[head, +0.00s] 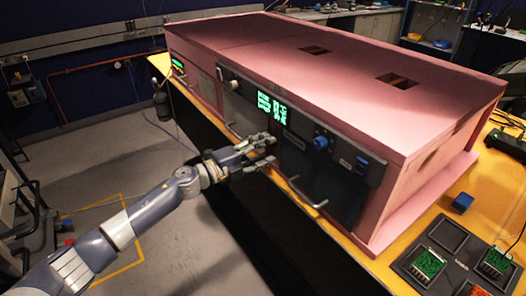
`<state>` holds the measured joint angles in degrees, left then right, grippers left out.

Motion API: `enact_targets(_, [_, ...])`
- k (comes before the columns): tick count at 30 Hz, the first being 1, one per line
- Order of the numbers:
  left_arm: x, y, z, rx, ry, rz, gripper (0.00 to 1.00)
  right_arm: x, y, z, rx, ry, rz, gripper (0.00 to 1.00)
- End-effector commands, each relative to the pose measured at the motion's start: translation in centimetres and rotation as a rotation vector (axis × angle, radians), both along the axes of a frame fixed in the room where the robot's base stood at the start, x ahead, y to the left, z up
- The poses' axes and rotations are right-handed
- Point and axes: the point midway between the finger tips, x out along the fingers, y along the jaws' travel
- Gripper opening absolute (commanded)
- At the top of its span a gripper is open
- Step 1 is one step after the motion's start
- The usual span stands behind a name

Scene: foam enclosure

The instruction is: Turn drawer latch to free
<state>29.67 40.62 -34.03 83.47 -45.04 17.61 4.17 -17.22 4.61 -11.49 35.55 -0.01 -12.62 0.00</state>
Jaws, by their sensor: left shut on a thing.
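A pink foam enclosure (420,120) stands on an orange bench, with dark front panels. My left gripper (270,151) reaches in from the left to the front face, below the green display (272,107). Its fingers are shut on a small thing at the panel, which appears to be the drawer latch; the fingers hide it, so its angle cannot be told. A drawer handle (308,196) shows right of and below the gripper, and another handle (232,131) left of it. My right gripper is not in view.
The panel also carries a blue knob (320,142) and a silver knob (235,85). On the orange bench (398,262) at the right lie a blue block (462,202) and a dark tray (441,243) with green boards. Open floor lies in front of the bench.

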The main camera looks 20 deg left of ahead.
Motion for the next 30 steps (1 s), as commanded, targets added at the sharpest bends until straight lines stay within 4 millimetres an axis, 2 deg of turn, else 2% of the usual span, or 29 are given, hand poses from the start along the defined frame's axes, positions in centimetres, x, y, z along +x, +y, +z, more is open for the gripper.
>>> enact_targets(17, [0.04,-0.06,0.24,0.023,-0.023,0.000,0.23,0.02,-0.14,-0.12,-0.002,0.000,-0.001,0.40])
enact_targets(18, [0.04,-0.06,0.24,0.023,-0.023,0.000,0.55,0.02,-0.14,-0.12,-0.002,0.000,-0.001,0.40])
enact_targets(20, [0.03,-0.06,0.21,0.023,-0.021,-0.001,0.67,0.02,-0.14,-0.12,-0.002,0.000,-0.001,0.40])
enact_targets(30, [-0.03,0.02,0.03,0.021,-0.018,0.000,0.67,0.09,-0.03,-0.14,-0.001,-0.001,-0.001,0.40])
